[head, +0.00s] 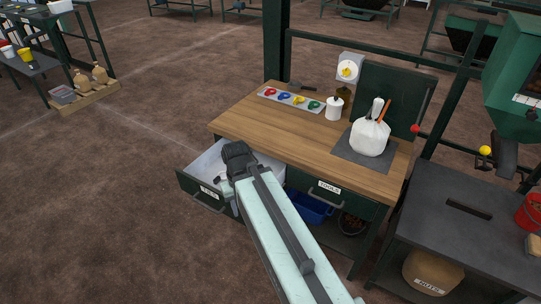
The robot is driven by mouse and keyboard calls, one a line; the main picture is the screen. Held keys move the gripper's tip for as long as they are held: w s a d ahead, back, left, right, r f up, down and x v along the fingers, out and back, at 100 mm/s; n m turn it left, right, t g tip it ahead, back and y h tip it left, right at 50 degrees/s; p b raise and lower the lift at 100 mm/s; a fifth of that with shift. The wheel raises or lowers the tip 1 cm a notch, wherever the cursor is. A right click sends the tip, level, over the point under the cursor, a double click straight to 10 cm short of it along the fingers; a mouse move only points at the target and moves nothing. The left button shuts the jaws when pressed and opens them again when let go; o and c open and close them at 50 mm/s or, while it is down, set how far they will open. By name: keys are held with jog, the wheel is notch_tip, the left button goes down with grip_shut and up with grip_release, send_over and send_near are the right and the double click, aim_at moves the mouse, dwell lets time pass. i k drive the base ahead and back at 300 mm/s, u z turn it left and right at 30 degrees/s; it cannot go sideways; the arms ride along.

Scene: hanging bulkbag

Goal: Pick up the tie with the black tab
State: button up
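No tie with a black tab can be made out. A tray (291,100) at the back of the wooden workbench (255,125) holds red, blue, yellow and green looped pieces; no black one shows among them. The left drawer (199,165) of the bench is pulled open, with a pale inside and a small label on its front too blurred to read surely. My gripper (238,152) is over this drawer, and my arm hides much of its inside. Small pale and dark shapes show beside the gripper in the drawer, too small to identify. The fingers are not clear enough to tell open from shut.
A tied white bag (369,138) stands on a dark mat on the bench's right, near a white jar (334,108). The right drawer, labelled TOOLS (329,188), is closed above a blue bin (309,207). A dark table (455,225) stands at right.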

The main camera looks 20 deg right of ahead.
aim_at(218, 179)
jog(key=z, duration=0.8)
jog(key=i, duration=1.3)
jog(key=u, duration=3.6)
